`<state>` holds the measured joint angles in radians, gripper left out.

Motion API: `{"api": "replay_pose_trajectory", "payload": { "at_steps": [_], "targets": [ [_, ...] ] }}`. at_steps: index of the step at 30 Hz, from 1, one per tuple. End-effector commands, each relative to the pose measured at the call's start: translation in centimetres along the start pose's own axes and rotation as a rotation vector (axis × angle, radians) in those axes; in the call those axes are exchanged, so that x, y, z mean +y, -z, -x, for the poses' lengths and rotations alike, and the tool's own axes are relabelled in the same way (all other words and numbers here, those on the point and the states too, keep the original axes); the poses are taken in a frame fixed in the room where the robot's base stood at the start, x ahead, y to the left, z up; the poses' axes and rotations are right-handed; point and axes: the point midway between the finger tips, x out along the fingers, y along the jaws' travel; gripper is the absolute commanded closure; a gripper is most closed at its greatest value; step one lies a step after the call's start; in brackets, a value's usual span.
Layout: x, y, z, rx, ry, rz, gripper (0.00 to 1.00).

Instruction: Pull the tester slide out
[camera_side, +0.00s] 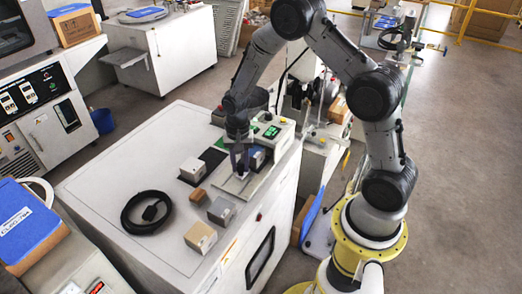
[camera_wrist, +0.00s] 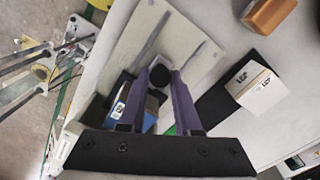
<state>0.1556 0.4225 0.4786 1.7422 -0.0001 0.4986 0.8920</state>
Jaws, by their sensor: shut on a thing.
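The tester (camera_side: 268,133), with a green display, stands at the back right of the white cabinet top. Its slide looks like a flat pale plate (camera_side: 232,188) with dark slots, lying in front of the tester. The plate also shows in the wrist view (camera_wrist: 196,62). My gripper (camera_side: 240,172) points down over the plate. How far the slide is out is unclear.
A coiled black cable (camera_side: 128,212) lies farther left. The cabinet's front edge is close.

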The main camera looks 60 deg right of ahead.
Motion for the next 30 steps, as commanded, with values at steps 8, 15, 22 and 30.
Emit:
{"api": "replay_pose_trajectory", "payload": {
  "at_steps": [8,15,22,30],
  "targets": [
    [-0.7,-1.1,0.1,0.001,0.002,0.002,1.0],
    [-1.2,-2.0,0.1,0.001,0.001,0.001,1.0],
    [-1.8,-3.0,0.1,0.001,0.001,0.002,1.0],
    [-2.3,-3.9,0.1,0.001,0.002,0.002,1.0]
  ]
}}
